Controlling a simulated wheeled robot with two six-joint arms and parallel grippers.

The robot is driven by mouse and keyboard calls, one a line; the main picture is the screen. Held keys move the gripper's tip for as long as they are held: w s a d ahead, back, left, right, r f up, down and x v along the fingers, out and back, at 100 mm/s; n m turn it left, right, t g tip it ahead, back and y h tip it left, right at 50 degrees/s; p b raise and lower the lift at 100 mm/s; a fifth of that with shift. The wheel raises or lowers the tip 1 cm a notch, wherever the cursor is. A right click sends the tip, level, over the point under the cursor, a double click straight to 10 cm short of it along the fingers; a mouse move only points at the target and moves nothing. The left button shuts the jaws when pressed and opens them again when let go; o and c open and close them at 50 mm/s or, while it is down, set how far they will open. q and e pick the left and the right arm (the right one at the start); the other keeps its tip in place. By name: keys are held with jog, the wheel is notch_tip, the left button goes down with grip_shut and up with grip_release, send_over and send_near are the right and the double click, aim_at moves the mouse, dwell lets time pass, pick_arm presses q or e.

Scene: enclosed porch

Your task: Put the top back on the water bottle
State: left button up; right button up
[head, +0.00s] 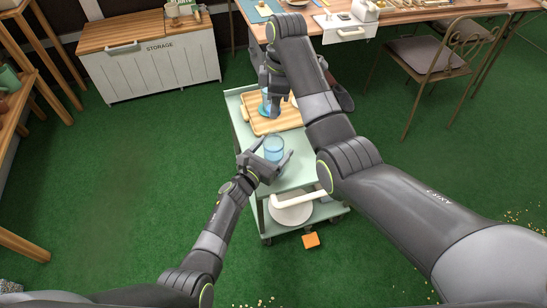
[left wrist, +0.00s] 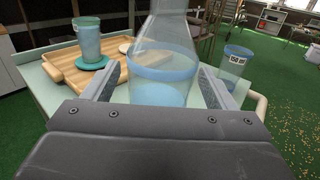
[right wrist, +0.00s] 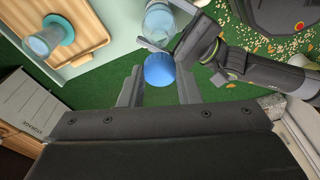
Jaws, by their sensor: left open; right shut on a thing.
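The clear water bottle (left wrist: 165,75), with blue water in it, stands upright on the cart. It also shows in the head view (head: 274,148) and the right wrist view (right wrist: 159,20). My left gripper (head: 268,166) is open, with its fingers on either side of the bottle's body. The bottle's upper end is cut off in the left wrist view. My right gripper (right wrist: 158,85) is shut on the round blue top (right wrist: 159,70). It holds the top above the cart's far part, apart from the bottle. In the head view my right gripper (head: 277,95) hides the top.
A wooden tray (left wrist: 70,66) on the cart (head: 247,137) holds a blue tumbler (left wrist: 88,40) on a teal coaster (left wrist: 92,64). A cup marked 150 ml (left wrist: 236,66) stands right of the bottle. A storage chest (head: 155,65) and a chair (head: 428,52) stand beyond.

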pick_arm(q)
jog(key=shift+x, duration=1.1)
jog(key=c, duration=1.5)
pick_arm(e)
send_over(274, 131)
jog(key=shift+f, duration=2.5)
